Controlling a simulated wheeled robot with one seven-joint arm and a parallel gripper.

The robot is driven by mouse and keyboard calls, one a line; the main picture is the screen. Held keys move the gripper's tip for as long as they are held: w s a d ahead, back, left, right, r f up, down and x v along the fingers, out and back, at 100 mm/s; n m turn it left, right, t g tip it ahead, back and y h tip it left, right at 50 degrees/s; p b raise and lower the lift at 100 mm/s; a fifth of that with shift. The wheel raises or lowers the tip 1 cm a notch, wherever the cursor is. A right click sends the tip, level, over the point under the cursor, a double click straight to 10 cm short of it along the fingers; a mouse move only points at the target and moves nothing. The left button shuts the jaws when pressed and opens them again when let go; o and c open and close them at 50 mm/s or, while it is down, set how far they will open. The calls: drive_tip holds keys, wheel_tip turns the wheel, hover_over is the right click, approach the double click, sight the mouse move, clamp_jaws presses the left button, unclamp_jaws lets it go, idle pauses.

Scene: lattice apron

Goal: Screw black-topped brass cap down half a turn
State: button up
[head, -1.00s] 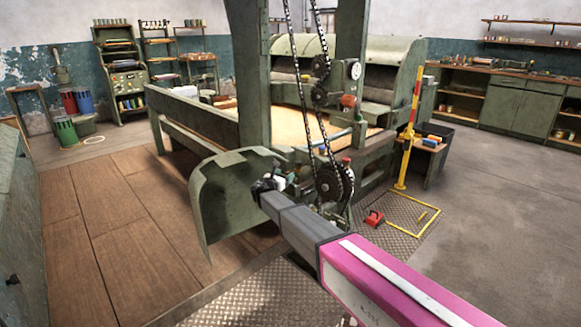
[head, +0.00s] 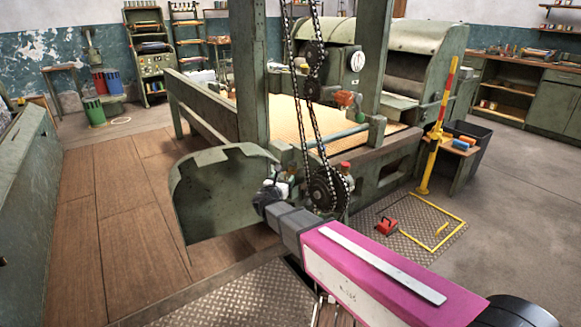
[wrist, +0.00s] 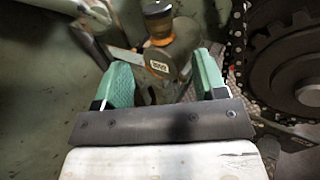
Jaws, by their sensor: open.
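In the wrist view a cap with a dark top and a brass-orange band (wrist: 157,12) stands at the top of the picture, on a fitting with a small white label. My gripper (wrist: 162,68) is open, with one green finger on each side of the picture. The cap is beyond the fingertips, roughly midway between them, and nothing is held. In the head view my gripper (head: 268,198) is beside the green curved guard, left of the chain sprocket. The cap cannot be made out there.
The curved guard (head: 222,195) stands left of my gripper. The chain sprocket (head: 326,188) is close on its right and also shows in the wrist view (wrist: 292,70). A yellow-red post (head: 436,130) and a red object (head: 386,227) are farther right. The wooden floor at left is clear.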

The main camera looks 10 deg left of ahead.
sight(293, 167)
drive_tip(key=w, duration=0.3)
drive_tip(key=w+d, duration=0.1)
drive_tip(key=w, duration=0.6)
drive_tip(key=shift+w+d, duration=0.1)
drive_tip(key=shift+d, duration=0.1)
drive_tip(key=c, duration=0.9)
